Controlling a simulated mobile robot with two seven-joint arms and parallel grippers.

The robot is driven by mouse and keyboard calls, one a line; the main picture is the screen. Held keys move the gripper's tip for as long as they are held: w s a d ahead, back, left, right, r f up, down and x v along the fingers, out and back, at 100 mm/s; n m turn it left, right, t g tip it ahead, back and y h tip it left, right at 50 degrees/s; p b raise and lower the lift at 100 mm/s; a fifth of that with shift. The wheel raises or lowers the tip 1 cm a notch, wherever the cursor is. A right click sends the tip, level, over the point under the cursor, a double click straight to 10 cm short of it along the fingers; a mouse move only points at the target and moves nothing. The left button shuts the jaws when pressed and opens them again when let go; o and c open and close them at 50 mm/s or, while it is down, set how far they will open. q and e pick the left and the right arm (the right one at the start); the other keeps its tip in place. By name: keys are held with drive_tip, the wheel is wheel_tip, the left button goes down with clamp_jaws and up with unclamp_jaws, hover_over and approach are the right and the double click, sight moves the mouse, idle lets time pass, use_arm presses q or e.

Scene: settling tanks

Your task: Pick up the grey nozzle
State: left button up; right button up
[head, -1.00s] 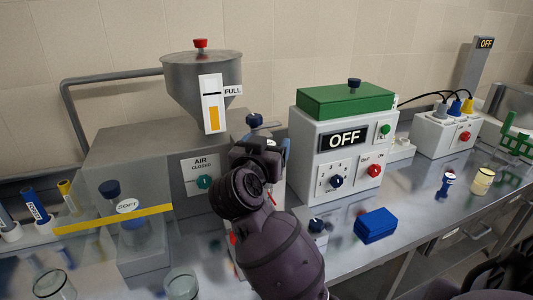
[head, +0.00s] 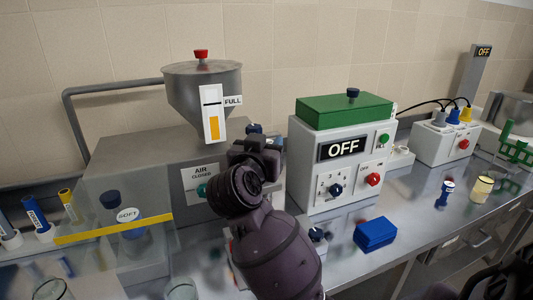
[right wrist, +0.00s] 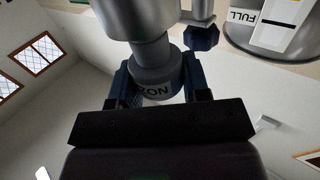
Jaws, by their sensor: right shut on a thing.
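The grey nozzle (right wrist: 155,78), a cylinder with a partly visible label, sits between the two dark blue fingers of my right gripper (right wrist: 155,88) in the right wrist view. The gripper is shut on it. A wider grey cylinder (right wrist: 140,15) is directly above the nozzle in that view; I cannot tell whether they are joined. In the head view my right gripper (head: 260,145) is in front of the grey machine, right of the AIR label, and my own wrist hides the nozzle. My left gripper is not in view.
A steel hopper (head: 203,90) marked FULL stands above the grey machine (head: 130,150). A control box (head: 340,140) reading OFF, with a green lid (head: 345,110), is to the right. A blue block (head: 375,234) lies on the steel bench. A clear panel with a yellow stripe (head: 110,229) stands at left.

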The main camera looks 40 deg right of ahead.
wheel_tip(320, 180, up, 16)
drive_tip(key=r+p, duration=0.1)
drive_tip(key=p, duration=0.2)
drive_tip(key=w+a+r+n+t+y, duration=0.3)
drive_tip(key=a+r+n+t+y, duration=0.1)
drive_tip(key=a, duration=0.2)
drive_tip(key=a+f+n+t+y, duration=0.1)
drive_tip(key=a+f+n+y, duration=0.3)
drive_tip(key=f, duration=0.8)
drive_tip(key=a+f+n+t+y, duration=0.2)
drive_tip(key=a+f+y, duration=0.3)
drive_tip(key=f, duration=0.6)
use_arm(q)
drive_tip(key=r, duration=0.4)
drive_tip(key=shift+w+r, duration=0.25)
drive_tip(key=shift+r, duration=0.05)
use_arm(e)
drive_tip(key=s+d+f, duration=0.2)
drive_tip(key=s+f, duration=0.1)
drive_tip(key=f, duration=0.4)
drive_tip(key=s+d+f+y, duration=0.1)
drive_tip(key=s+f, duration=0.2)
drive_tip(key=f, duration=0.3)
drive_tip(key=shift+s+d+f, duration=0.2)
drive_tip(key=shift+d+f, duration=0.15)
drive_tip(key=shift+d, duration=0.05)
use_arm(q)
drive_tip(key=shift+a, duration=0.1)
use_arm(e)
drive_tip(key=shift+a, duration=0.1)
